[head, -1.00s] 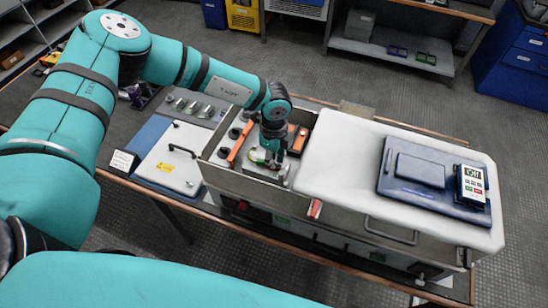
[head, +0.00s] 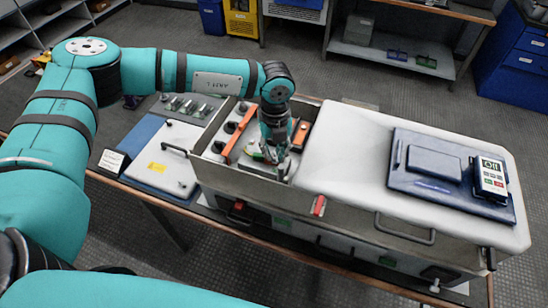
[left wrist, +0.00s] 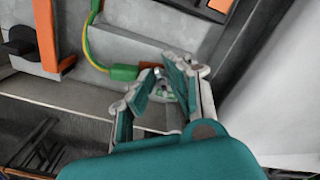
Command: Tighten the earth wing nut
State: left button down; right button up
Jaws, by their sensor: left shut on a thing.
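My left gripper (head: 276,158) reaches down into the open compartment of the capacitor bank (head: 340,160). It also shows in the left wrist view (left wrist: 165,85), with its fingers closed in around the small earth wing nut (left wrist: 163,93). The fingers hide most of the nut, so its turn and seating cannot be told. A green-and-yellow earth lead (left wrist: 92,40) with a green sleeve (left wrist: 126,72) runs to the spot beside the fingers. My right gripper is out of view.
Orange bars (head: 236,146) and dark knobs stand inside the compartment, close to my left gripper. The compartment's metal walls surround it. A blue clipboard (head: 425,190) and a handheld meter (head: 491,177) reading "Off" lie on the white cover to the right.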

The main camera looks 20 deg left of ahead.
pick_arm(q)
jog(key=m+b, duration=0.4)
jog(key=b, duration=0.1)
jog(key=m+b, duration=0.2)
jog(key=m, duration=0.1)
jog(key=shift+w+d+b, duration=0.2)
jog(key=shift+d+b, duration=0.05)
jog(key=shift+b, duration=0.1)
jog(key=shift+r+m, duration=0.15)
jog(key=shift+m, duration=0.15)
jog(key=shift+r, duration=0.1)
dwell(0.4)
jog(key=c, duration=1.6)
grip_release()
jog(key=shift+o, duration=0.5)
jog(key=shift+s, duration=0.15)
